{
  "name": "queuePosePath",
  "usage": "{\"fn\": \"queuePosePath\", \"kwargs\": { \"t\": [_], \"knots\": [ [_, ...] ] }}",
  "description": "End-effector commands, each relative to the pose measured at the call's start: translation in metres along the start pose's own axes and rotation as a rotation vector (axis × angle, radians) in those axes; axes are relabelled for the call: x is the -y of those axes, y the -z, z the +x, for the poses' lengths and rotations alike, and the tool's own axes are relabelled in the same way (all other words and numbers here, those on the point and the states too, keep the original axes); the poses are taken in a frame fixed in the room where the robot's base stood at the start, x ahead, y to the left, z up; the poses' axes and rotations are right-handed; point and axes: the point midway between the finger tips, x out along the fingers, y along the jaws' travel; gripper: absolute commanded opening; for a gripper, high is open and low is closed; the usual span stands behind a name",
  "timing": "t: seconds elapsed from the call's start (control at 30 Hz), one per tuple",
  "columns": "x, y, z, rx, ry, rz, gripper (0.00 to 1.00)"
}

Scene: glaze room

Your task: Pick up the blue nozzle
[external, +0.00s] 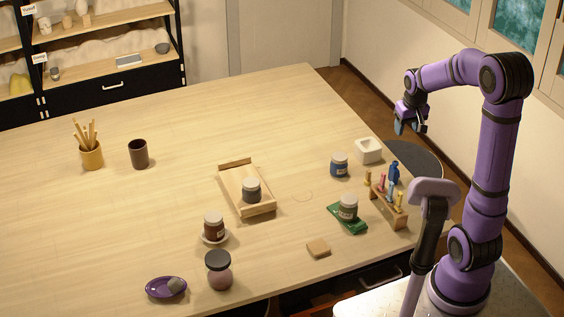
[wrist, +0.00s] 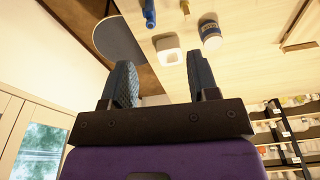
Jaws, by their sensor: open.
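The blue nozzle (external: 392,174) stands upright in a wooden rack (external: 388,211) near the table's right edge, taller than the yellow and pink nozzles beside it. In the wrist view, a blue piece at the top edge (wrist: 149,12) appears to be this nozzle, cut off by the frame. My gripper (external: 411,127) is above the rack and beyond it, apart from everything. In the wrist view its two dark fingers (wrist: 162,75) are spread with nothing between them.
A white square dish (external: 369,150), a blue jar (external: 339,165) and a grey-lidded jar (external: 348,206) on a green base (external: 346,225) stand near the rack. A dark round surface (external: 415,161) lies behind it. The table's middle-left is mostly clear.

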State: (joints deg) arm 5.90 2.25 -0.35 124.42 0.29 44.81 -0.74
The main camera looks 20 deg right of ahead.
Motion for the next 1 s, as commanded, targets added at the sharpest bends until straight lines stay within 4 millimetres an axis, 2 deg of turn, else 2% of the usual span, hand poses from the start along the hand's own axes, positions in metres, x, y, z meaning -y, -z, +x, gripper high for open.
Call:
{"fn": "queuePosePath", "kwargs": {
  "t": [0.03,0.2,0.4,0.63,1.0],
  "knots": [
    [-0.003,0.01,0.016,0.023,-0.001,0.006,0.55],
    [-0.014,0.039,0.065,0.078,-0.003,0.024,0.55],
    [-0.024,0.061,0.115,0.129,-0.005,0.039,0.55],
    [-0.029,0.069,0.141,0.149,-0.005,0.046,0.55],
    [-0.03,0.062,0.188,0.151,-0.005,0.046,0.55]
  ]
}}
